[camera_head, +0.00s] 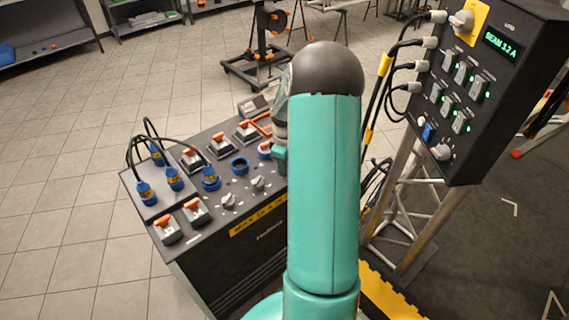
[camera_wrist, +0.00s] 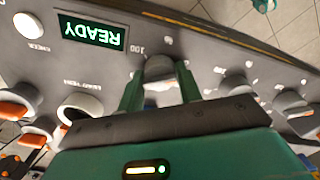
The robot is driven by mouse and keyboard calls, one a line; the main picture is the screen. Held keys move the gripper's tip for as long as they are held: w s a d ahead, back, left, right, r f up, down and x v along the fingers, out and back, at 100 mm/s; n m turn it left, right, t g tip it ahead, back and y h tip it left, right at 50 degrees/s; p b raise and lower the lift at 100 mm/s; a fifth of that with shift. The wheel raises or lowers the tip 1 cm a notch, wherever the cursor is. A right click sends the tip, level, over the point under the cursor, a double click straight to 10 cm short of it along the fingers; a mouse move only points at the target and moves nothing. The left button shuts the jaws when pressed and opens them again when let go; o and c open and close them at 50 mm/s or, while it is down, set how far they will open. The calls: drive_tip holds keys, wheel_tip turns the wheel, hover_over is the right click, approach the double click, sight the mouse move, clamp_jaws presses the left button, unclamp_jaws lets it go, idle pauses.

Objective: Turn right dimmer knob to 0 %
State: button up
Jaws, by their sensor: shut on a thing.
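The right dimmer knob (camera_wrist: 159,67) is a grey knob on the dark console panel, with a "100" mark close to it in the wrist view. My gripper (camera_wrist: 160,82) has its two green fingers on either side of this knob, shut on it. The knob's pointer is not readable. Two more grey knobs show to the right in the wrist view, a middle one (camera_wrist: 235,84) and an outer one (camera_wrist: 289,100). In the head view these two knobs stand on the console (camera_head: 215,260), while my arm hides the gripped knob and my fingers.
A green READY display (camera_wrist: 92,32) and a white round button (camera_wrist: 28,25) lie left in the wrist view. Orange-topped switches (camera_head: 196,209) and blue plugs (camera_head: 146,192) crowd the console. A dark switch box (camera_head: 475,90) on a truss stands right of my arm, with black cables.

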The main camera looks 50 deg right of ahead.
drive_tip(key=shift+n, duration=0.4)
drive_tip(key=o, duration=1)
drive_tip(key=shift+r, duration=0.15)
wheel_tip(320, 180, up, 14)
drive_tip(key=shift+f, duration=0.2)
